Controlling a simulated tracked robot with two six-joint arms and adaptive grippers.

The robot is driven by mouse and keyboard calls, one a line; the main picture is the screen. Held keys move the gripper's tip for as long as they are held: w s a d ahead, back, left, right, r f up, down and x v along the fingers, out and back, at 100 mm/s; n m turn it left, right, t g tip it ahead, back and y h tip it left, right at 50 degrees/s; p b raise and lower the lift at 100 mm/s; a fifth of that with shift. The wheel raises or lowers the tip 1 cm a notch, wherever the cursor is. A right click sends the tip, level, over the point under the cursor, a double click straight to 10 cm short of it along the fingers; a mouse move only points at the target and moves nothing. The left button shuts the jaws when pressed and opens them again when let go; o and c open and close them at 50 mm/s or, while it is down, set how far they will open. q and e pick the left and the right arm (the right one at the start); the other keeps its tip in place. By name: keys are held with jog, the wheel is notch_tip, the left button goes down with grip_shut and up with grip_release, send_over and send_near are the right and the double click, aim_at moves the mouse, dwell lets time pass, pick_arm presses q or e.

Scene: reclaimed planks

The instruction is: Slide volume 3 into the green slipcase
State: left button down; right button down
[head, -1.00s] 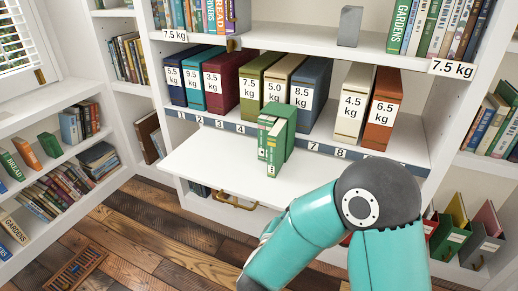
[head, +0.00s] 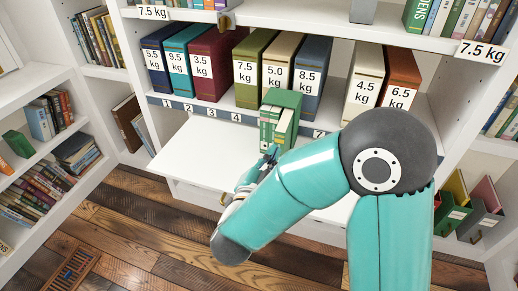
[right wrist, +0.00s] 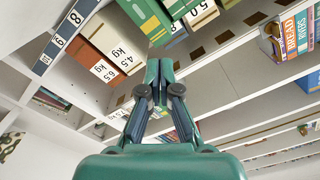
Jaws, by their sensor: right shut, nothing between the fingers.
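The green slipcase (head: 287,98) stands upright on the white pull-out board with green volumes at its open front. One volume (head: 264,127) is at the left. The volume to its right (head: 284,127) stands out towards me, with pale page edges on top; I cannot read its number. My right gripper (head: 273,153) is shut and empty, its tips at the lower front of this volume; I cannot tell if they touch. The right wrist view shows the shut fingers (right wrist: 159,68) below the green books (right wrist: 147,18). My left gripper is out of view.
Labelled weight boxes, such as the olive 7.5 kg one (head: 251,62), line the shelf behind, with a gap before the 4.5 kg box (head: 363,80). The pull-out board (head: 205,150) is clear at left. My right arm hides its right part.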

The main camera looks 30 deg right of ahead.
aim_at(284, 122)
jog(key=shift+w+p+x, duration=0.2)
jog(key=shift+p+x, duration=0.55)
jog(key=shift+x, duration=2)
jog(key=shift+a, duration=0.2)
jog(key=shift+x, duration=1.3)
jog(key=shift+b+x, duration=0.3)
jog(key=shift+x, duration=2.15)
jog(key=shift+a, duration=0.1)
